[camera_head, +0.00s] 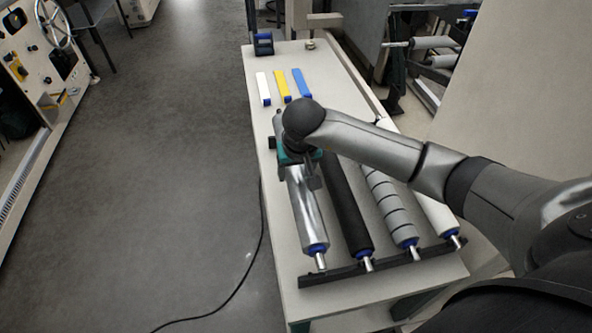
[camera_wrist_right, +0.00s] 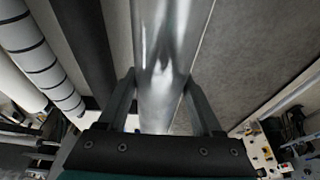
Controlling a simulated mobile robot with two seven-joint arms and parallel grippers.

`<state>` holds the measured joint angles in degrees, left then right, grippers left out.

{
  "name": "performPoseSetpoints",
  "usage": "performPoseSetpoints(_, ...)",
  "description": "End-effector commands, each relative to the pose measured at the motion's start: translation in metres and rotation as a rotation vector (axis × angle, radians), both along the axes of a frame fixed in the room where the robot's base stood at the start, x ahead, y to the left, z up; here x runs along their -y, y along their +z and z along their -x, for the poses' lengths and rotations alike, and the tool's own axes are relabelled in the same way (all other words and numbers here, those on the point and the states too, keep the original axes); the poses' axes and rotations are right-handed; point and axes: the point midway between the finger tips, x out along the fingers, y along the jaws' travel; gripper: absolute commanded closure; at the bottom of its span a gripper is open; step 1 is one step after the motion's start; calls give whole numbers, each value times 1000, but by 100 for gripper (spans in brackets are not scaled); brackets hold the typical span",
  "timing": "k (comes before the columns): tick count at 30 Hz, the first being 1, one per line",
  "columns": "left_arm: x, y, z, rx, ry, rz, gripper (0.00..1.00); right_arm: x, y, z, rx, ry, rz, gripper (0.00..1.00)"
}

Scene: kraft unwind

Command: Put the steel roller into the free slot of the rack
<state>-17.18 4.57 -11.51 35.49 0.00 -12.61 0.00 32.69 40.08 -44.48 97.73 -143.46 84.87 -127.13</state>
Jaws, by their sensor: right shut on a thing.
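The shiny steel roller (camera_head: 309,212) lies lengthwise over the leftmost place of the dark rack (camera_head: 345,273). Its near shaft end is at the rack's front rail; I cannot tell whether it rests in the slot or hovers just above it. My right gripper (camera_head: 303,172) is shut on the roller toward its far part. In the right wrist view the steel roller (camera_wrist_right: 160,70) runs between the two fingers of my right gripper (camera_wrist_right: 159,82). My arm hides the roller's far end and much of the far rail. My left gripper is not in view.
A black roller (camera_head: 346,205), a grey banded roller (camera_head: 388,205) and a white roller (camera_head: 437,213) lie in the rack to the right. White, yellow (camera_head: 282,84) and blue strips lie behind on the table (camera_head: 345,300). A blue-black holder (camera_head: 263,44) stands at the back.

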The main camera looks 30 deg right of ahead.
Motion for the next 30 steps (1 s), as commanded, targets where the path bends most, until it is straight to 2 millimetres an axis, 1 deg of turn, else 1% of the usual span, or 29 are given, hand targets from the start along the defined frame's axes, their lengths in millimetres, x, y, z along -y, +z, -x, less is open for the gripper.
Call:
performPoseSetpoints(3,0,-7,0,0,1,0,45,0,-5,-2,6,0,-1,100)
performPoseSetpoints(15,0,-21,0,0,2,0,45,0,-21,-1,6,-2,0,100)
performPoseSetpoints(30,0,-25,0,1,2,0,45,0,-25,-1,6,-1,-1,100)
